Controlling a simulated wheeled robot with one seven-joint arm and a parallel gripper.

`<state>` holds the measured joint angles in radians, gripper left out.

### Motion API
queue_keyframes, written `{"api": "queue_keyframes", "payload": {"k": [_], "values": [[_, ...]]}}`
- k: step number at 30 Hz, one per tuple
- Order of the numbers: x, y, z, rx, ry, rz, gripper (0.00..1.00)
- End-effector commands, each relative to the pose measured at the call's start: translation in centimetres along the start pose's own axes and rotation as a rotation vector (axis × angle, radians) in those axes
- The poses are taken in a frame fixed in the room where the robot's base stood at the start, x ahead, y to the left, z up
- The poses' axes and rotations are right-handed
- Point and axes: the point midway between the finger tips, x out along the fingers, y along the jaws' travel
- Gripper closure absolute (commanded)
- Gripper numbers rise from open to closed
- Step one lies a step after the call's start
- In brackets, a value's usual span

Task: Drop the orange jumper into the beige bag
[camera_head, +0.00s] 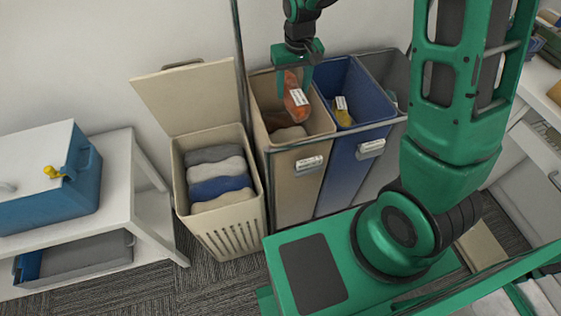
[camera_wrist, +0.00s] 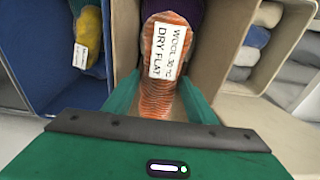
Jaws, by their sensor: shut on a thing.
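The orange jumper (camera_head: 294,93) hangs from my gripper (camera_head: 295,66) over the open top of the beige bag (camera_head: 296,185). My gripper is shut on the jumper. In the wrist view the ribbed orange jumper (camera_wrist: 158,95) lies between the green fingers and carries a white label reading "WOOL 30 °C DRY FLAT". Folded brownish cloth lies inside the beige bag below it. The beige bag's wall (camera_wrist: 223,45) shows around the jumper in the wrist view, with something purple behind the jumper.
A blue bag (camera_head: 350,160) with a yellow item (camera_head: 342,117) stands right of the beige bag, and a grey bag (camera_head: 387,65) beyond it. A lidded cream hamper (camera_head: 228,222) with folded cloths stands left. A thin dark pole (camera_head: 239,60) rises at the beige bag's left.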

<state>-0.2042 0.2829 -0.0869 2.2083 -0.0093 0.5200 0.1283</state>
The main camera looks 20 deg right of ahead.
Motion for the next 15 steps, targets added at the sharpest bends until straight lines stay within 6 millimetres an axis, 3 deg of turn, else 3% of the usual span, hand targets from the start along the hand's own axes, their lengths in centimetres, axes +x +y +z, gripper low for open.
{"api": "queue_keyframes", "payload": {"k": [1, 2, 4, 15], "values": [[-0.04, 0.01, -0.03, 0.0, 0.001, 0.0, 0.81], [-0.04, 0.01, -0.03, 0.0, 0.001, 0.0, 0.42], [-0.04, 0.02, -0.02, 0.0, 0.001, 0.0, 0.27], [-0.47, 0.01, -0.05, 0.0, 0.002, 0.0, 0.27]]}}
